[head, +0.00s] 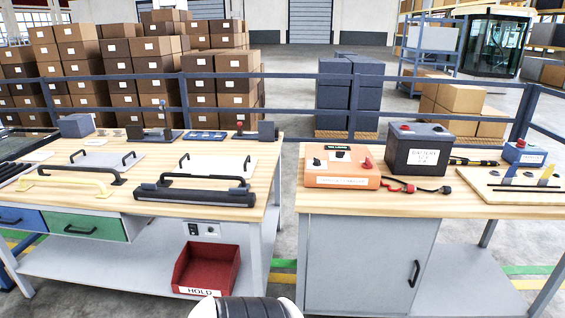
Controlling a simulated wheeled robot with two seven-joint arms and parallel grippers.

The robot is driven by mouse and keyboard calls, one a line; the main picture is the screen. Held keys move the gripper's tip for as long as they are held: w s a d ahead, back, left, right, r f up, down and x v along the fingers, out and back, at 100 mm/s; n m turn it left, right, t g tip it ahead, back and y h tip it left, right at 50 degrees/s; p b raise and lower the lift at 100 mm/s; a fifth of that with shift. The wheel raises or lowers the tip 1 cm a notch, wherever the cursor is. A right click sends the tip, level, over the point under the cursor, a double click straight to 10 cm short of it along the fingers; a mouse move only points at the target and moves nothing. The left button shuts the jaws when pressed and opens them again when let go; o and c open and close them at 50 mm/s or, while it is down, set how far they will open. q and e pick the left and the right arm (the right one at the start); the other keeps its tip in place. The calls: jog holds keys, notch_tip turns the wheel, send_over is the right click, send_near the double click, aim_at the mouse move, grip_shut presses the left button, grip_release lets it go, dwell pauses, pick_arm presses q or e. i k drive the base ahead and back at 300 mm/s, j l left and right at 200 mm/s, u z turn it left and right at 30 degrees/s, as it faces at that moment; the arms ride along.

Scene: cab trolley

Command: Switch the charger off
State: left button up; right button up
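The charger is most likely the orange box (341,171) on the left part of the right-hand bench. Its sloped top carries a small dark label panel with light lettering, dark knobs or switches and a red part (367,163) at its right side. A white label strip is on its front. The setting of its switch is too small to tell. Next to it stands a dark grey battery (418,150) with a red cap on top. Red and black clamps (398,186) on cables lie on the bench between and in front of them. Neither gripper is in view.
The right-hand bench (328,201) has a grey cabinet below. A gap separates it from the left bench (140,205), which holds plates with handles and a black bar. A red HOLD bin (207,268) sits under the left bench. A fixture board (520,190) lies at far right.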

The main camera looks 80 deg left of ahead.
aim_at(367, 164)
jog(key=u, duration=2.1)
jog(key=z, duration=0.2)
jog(key=i+j+z, duration=0.2)
jog(key=z, duration=0.25)
jog(key=i+j+z, duration=0.2)
jog(key=j+z, duration=0.3)
jog(key=l, duration=0.15)
